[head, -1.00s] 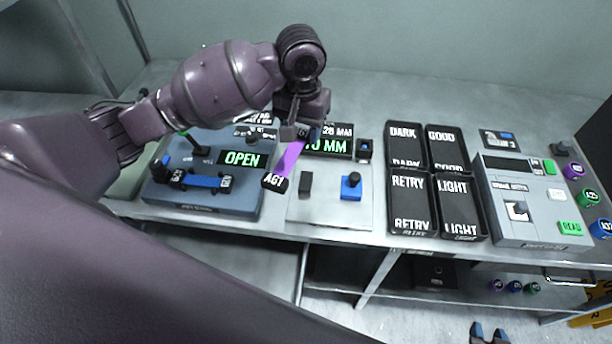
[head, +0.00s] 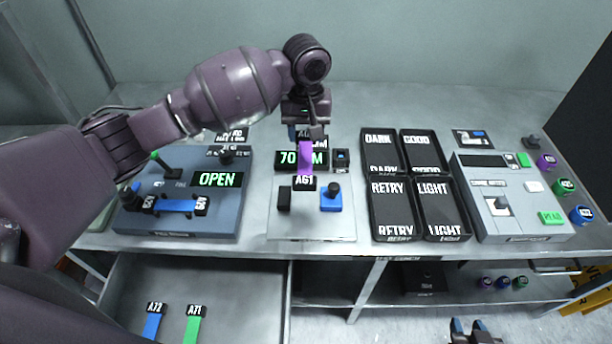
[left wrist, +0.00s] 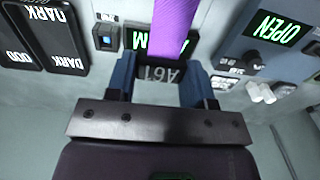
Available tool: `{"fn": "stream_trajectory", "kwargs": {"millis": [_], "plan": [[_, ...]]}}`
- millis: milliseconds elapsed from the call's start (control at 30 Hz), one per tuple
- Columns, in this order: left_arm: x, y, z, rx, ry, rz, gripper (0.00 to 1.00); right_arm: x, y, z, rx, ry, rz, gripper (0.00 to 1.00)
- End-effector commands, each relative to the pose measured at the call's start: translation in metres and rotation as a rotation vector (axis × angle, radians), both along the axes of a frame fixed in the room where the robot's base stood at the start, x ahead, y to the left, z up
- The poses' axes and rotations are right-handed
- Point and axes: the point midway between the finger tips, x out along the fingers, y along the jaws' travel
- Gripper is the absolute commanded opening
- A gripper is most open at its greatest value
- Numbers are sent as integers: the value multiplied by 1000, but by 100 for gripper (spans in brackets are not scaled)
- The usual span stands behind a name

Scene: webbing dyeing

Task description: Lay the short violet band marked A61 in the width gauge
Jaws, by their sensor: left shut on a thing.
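The violet band (head: 306,157) has a black A61 tag (head: 304,183) at its near end. My left gripper (head: 304,134) is shut on its far end, where another A61 tag (left wrist: 159,73) shows between the fingers in the left wrist view. The band extends toward the front over the width gauge (head: 328,225), a grey plate with a black block (head: 284,199) and a blue slider (head: 331,199). The near tag appears between and behind these two; I cannot tell whether it touches the plate. My right gripper (head: 469,326) is at the bottom edge, fingers apart and empty.
Left of the gauge, a blue-grey machine (head: 181,215) reads OPEN and holds a blue band (head: 175,206). Right of the gauge are black trays (head: 442,234) and a grey reader (head: 520,225). Blue (head: 152,325) and green (head: 192,328) bands lie lower left.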

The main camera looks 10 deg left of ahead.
Motion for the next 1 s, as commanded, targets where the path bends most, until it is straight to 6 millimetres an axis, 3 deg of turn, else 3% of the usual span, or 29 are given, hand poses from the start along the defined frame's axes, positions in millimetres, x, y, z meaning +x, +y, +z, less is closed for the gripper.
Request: {"fn": "stream_trajectory", "kwargs": {"millis": [100,333,667,900,1000], "plan": [[0,0,-28,-1,3,1,24,2,0,-3,0,-2,2,37],[-1,0,-73,0,2,-1,24,7,1,-6,-1,-9,5,37],[0,0,-96,-1,1,0,24,6,1,-9,0,-8,6,37],[0,0,-128,0,2,0,24,0,0,-18,0,7,2,37],[0,0,-133,-1,0,-1,24,-3,0,-20,0,12,1,37]]}}
